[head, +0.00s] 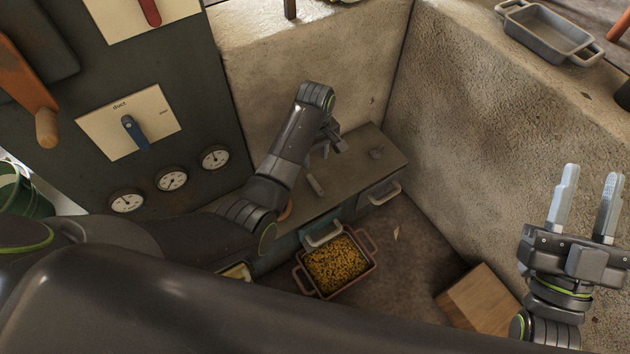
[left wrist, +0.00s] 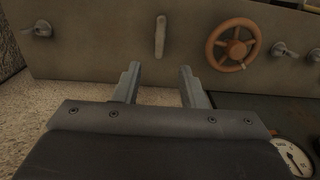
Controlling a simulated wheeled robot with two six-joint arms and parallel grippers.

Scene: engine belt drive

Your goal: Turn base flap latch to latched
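No readable label shows which control is the base flap latch. The left wrist view shows a pale upright handle (left wrist: 160,36) on a grey panel, with a small metal knob (left wrist: 41,28) at the far left and another knob (left wrist: 283,50) right of an orange handwheel (left wrist: 232,45). In the head view the pale handle (head: 315,185) and a small knob (head: 376,153) are on the grey low unit. My left gripper (head: 332,143) is above that unit, its fingers apart and empty; they show below the handle in the wrist view (left wrist: 158,82). My right gripper (head: 587,197) is open and empty.
A dark cabinet at left carries a blue lever (head: 135,132) on a "duct" plate and several gauges (head: 172,180). A bin of yellow grains (head: 335,263) and a wooden block (head: 480,302) are on the floor. Stone walls (head: 480,110) bound the corner. A grey tray (head: 548,35) sits on the ledge.

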